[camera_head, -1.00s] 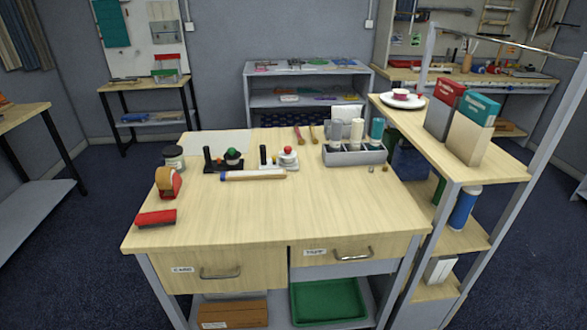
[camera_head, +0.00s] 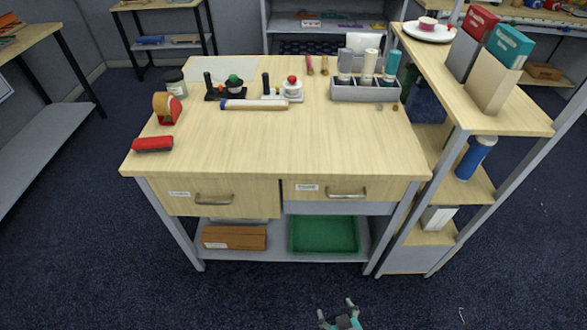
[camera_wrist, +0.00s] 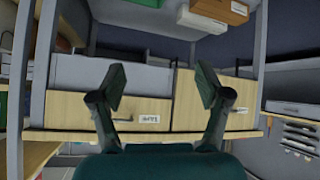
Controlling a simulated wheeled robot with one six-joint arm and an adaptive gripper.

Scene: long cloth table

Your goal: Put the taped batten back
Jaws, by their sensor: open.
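A pale wooden batten (camera_head: 254,104) with a blue band at its left end lies flat on the table top (camera_head: 270,145), just in front of two plane-like tools. My gripper (camera_head: 336,308) is at the bottom of the head view, low in front of the table and well away from the batten. Its jaws are open and empty. In the wrist view my gripper (camera_wrist: 160,80) faces the drawer fronts, which appear upside down; the batten is not in that view.
A black tool (camera_head: 232,88), a white tool (camera_head: 290,91), a tape dispenser (camera_head: 166,108), a red block (camera_head: 153,144) and a grey caddy (camera_head: 365,90) stand on the table. Below are two closed drawers (camera_head: 213,198) and a green tray (camera_head: 324,235). A shelf unit (camera_head: 470,95) stands at right.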

